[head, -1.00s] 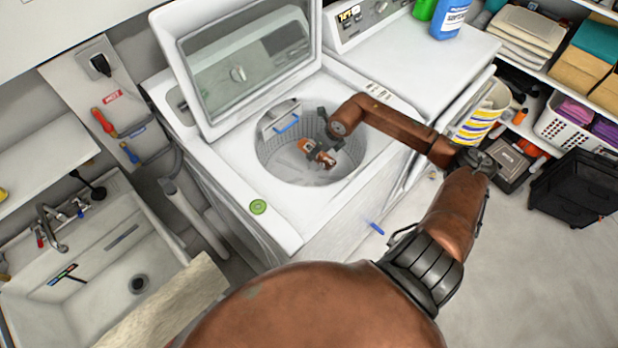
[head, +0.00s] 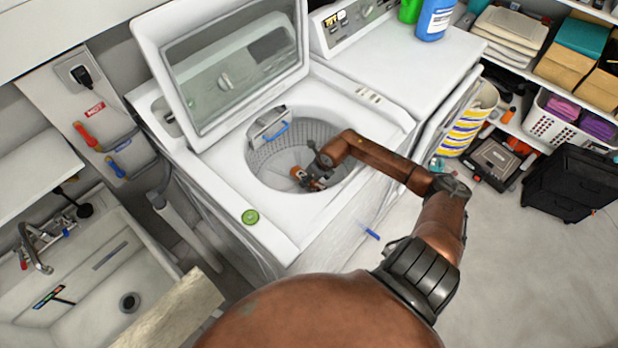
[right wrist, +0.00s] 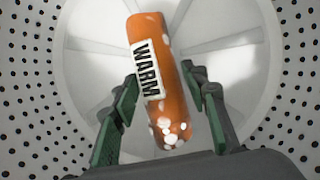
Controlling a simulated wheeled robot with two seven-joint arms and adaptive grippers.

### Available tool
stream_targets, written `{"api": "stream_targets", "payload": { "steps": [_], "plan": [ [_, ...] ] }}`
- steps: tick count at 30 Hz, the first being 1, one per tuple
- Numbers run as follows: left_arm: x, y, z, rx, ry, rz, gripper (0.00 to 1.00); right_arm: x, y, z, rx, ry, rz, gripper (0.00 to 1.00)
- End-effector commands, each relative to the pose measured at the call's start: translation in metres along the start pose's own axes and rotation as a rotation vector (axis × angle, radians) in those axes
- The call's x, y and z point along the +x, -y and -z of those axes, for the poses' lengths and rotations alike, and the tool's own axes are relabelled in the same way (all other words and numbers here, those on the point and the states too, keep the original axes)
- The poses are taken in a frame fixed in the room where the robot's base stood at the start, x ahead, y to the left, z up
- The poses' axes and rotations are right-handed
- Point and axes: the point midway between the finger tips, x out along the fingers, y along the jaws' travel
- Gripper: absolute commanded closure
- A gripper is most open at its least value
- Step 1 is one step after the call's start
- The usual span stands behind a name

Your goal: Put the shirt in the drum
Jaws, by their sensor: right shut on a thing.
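My right gripper (head: 313,180) is down inside the open drum (head: 268,158) of the top-loading washer. It is shut on an orange, roughly cylindrical item (right wrist: 160,85) with white patches and a white "WARM" label. This may be the shirt, but its form does not clearly show cloth; no other shirt is in view. In the right wrist view the fingers stand on both sides of its lower part, above the pale drum floor (right wrist: 215,65). The perforated drum wall (right wrist: 28,100) surrounds it. Whether the item touches the floor I cannot tell. My left gripper is out of view.
The washer lid (head: 235,80) stands open behind the drum. A green disc (head: 250,217) lies on the washer top. A dryer (head: 400,60) stands to the right, with a striped basket (head: 465,125) beyond. A sink (head: 85,270) is at left.

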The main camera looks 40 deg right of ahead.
Motion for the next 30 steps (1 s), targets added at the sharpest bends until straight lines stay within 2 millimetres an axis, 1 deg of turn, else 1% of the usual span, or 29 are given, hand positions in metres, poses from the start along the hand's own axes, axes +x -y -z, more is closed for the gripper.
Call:
{"api": "stream_targets", "payload": {
  "steps": [5,18,21,22,28,30],
  "plan": [
    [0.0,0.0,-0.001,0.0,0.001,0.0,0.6,-0.002,0.001,-0.002,-0.001,0.003,0.001,0.91],
    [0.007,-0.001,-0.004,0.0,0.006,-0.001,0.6,0.01,0.0,0.003,-0.001,0.002,0.001,0.91],
    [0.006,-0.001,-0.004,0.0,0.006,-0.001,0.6,0.009,0.0,0.003,-0.001,0.003,0.001,0.91],
    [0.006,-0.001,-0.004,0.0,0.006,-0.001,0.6,0.01,0.0,0.003,0.0,0.002,0.001,0.57],
    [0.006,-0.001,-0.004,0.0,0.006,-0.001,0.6,0.009,0.0,0.003,0.0,0.002,0.001,0.43],
    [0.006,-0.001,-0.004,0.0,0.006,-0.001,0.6,0.009,0.0,0.003,0.0,0.002,0.001,0.41]
  ]
}}
